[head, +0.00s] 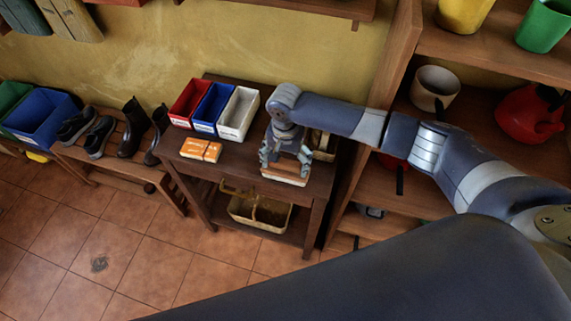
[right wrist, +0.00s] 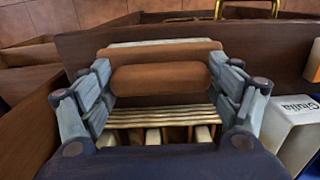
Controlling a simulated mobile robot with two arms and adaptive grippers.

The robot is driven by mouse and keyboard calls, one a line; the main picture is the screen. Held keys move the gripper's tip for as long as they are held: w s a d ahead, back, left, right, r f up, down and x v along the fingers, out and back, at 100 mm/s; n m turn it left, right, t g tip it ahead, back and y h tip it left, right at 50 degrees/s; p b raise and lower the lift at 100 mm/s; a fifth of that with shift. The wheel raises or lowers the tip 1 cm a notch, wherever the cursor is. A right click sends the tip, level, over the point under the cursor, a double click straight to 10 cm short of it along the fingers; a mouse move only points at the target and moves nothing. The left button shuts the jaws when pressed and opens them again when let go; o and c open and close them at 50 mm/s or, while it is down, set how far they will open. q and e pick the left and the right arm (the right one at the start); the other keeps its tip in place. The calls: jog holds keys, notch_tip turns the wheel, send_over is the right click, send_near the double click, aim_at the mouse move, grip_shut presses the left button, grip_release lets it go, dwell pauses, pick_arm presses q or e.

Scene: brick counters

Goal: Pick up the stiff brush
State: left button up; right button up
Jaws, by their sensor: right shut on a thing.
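My right gripper (head: 285,160) is over the front right part of the dark wooden table (head: 240,165). It is shut on the stiff brush (head: 285,177), which has a brown back and a pale lower edge. In the right wrist view the brush's brown back (right wrist: 160,78) lies crosswise between the two fingers of the right gripper (right wrist: 160,92). I cannot tell whether the brush touches the tabletop. My left gripper is not in view.
Red (head: 188,103), blue (head: 211,108) and white (head: 238,114) bins stand at the back of the table. Orange-and-white boxes (head: 201,150) lie left of the gripper. A wooden shelf unit (head: 385,70) rises close on the right. A basket (head: 260,213) sits below.

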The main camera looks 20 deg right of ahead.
jog(key=shift+r, duration=0.4)
jog(key=shift+w+a+r+b, duration=0.1)
jog(key=shift+a+r+b, duration=0.2)
jog(key=shift+r+b, duration=0.25)
jog(key=shift+w+a+r+b, duration=0.1)
jog(key=shift+a+r+b, duration=0.2)
jog(key=shift+r, duration=0.4)
jog(key=w+a+b, duration=0.2)
jog(key=a, duration=0.5)
jog(key=w+a+r+b, duration=0.1)
jog(key=w+a+b, duration=0.1)
jog(key=a, duration=0.5)
jog(key=shift+w+r+b, duration=0.3)
jog(key=shift+w+b, duration=0.05)
jog(key=shift+w, duration=0.05)
